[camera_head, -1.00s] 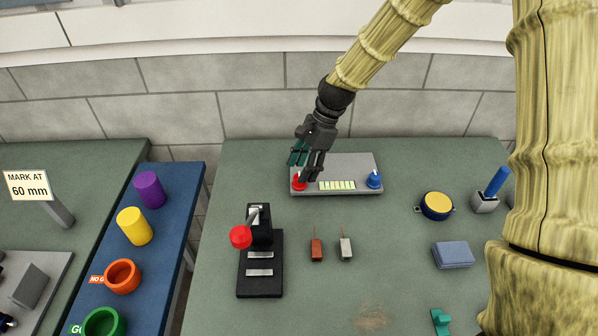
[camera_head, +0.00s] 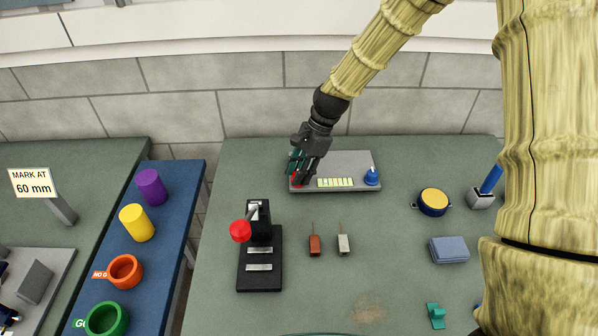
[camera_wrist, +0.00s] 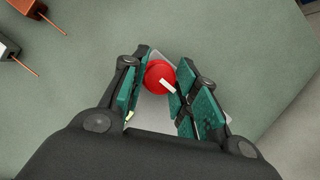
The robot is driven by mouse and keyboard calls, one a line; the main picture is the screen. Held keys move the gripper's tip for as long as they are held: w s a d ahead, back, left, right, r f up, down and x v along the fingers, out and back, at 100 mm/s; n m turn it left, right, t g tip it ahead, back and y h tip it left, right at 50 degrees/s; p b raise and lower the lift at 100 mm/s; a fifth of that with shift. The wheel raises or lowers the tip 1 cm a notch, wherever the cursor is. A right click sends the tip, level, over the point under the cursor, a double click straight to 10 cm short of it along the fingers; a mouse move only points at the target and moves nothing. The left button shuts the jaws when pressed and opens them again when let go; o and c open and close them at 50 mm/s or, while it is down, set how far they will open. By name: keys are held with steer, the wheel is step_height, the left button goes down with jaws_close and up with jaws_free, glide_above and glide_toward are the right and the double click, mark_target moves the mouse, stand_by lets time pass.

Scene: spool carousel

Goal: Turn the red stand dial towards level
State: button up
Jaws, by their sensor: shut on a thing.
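The grey stand (camera_head: 347,163) lies near the back edge of the green table. Its red dial (camera_head: 297,184) is at its left front corner, mostly hidden by my gripper (camera_head: 303,173). In the wrist view the round red dial (camera_wrist: 158,76) sits between the fingers of my gripper (camera_wrist: 161,84), which are shut on it from both sides. A white pointer mark on the dial's top slants towards the lower right of that view. A pale segmented display (camera_head: 335,183) lies beside the dial, and a blue dial (camera_head: 371,176) is at the right end.
A black lever device with a red ball (camera_head: 241,231) stands front left of the stand. A brown-red probe (camera_head: 315,245) and a grey one (camera_head: 343,244) lie in front. A yellow-topped round container (camera_head: 433,201) is to the right. The table between them is clear.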

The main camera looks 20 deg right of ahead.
steer(key=shift+n+p, duration=0.3)
steer(key=shift+n, duration=0.1)
steer(key=n+g+p, duration=0.1)
steer(key=n+p, duration=0.1)
steer(key=n, duration=0.1)
steer(key=shift+n+g+h, duration=0.3)
steer(key=shift+n+h, duration=0.1)
steer(key=n, duration=0.2)
steer(key=n+g+h+p, duration=0.1)
steer(key=n, duration=0.2)
steer(key=shift+w+f+g, duration=0.1)
steer(key=shift+g, duration=0.2)
steer(key=shift+n+h, duration=0.3)
steer(key=o, duration=1)
steer(key=shift+w, duration=0.1)
steer(key=v, duration=1.2)
